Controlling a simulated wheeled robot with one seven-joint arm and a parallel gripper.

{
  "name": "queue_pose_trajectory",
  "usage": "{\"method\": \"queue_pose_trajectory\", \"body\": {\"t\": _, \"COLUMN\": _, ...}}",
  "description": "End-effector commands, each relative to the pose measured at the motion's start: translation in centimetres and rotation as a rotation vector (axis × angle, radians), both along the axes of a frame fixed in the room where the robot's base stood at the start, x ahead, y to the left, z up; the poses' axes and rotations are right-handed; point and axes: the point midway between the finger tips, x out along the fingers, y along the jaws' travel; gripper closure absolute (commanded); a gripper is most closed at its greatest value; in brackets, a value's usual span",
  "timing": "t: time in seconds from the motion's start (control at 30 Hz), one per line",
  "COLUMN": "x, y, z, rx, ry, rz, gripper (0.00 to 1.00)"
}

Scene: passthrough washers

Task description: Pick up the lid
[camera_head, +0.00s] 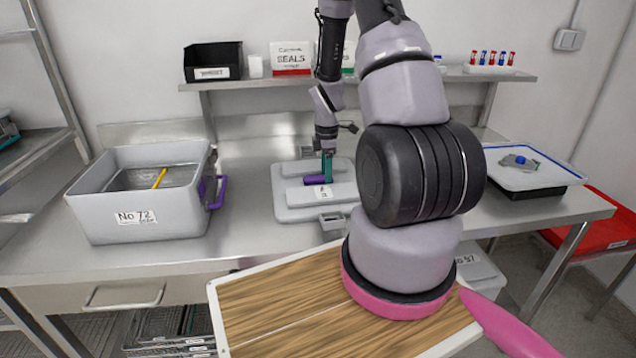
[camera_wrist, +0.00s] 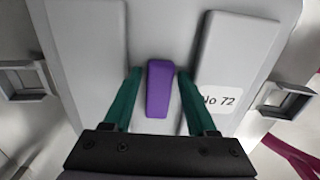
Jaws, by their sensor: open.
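The lid (camera_head: 290,200) is a light grey plate with raised panels, lying on the steel table in the middle of the head view. It has a purple handle (camera_head: 316,180) and a "No 72" label. In the wrist view the lid (camera_wrist: 90,60) fills most of the picture, with the purple handle (camera_wrist: 159,89) at the centre. My gripper (camera_wrist: 158,78) is open, with one green finger on each side of the handle and small gaps between. In the head view my gripper (camera_head: 327,168) is down at the handle, and my arm hides the lid's right part.
A grey bin (camera_head: 140,195) labelled "No 72" stands open on the left of the table, with a yellow item inside. A shelf (camera_head: 240,84) runs behind the lid. A tray (camera_head: 530,168) sits at the right. Table space between bin and lid is clear.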

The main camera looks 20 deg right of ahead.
Motion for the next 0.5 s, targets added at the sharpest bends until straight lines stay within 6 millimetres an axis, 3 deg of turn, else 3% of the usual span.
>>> {"method": "queue_pose_trajectory", "body": {"t": 0.03, "x": 0.0, "y": -0.01, "z": 0.01, "rx": 0.0, "ry": 0.0, "rz": 0.0, "gripper": 0.46}}
{"method": "queue_pose_trajectory", "body": {"t": 0.17, "x": 0.01, "y": 0.0, "z": 0.03, "rx": 0.0, "ry": 0.0, "rz": 0.0, "gripper": 0.96}}
{"method": "queue_pose_trajectory", "body": {"t": 0.2, "x": 0.01, "y": 0.0, "z": 0.03, "rx": 0.0, "ry": 0.0, "rz": 0.0, "gripper": 1.0}}
{"method": "queue_pose_trajectory", "body": {"t": 0.5, "x": 0.02, "y": 0.0, "z": 0.05, "rx": 0.0, "ry": 0.0, "rz": 0.0, "gripper": 1.0}}
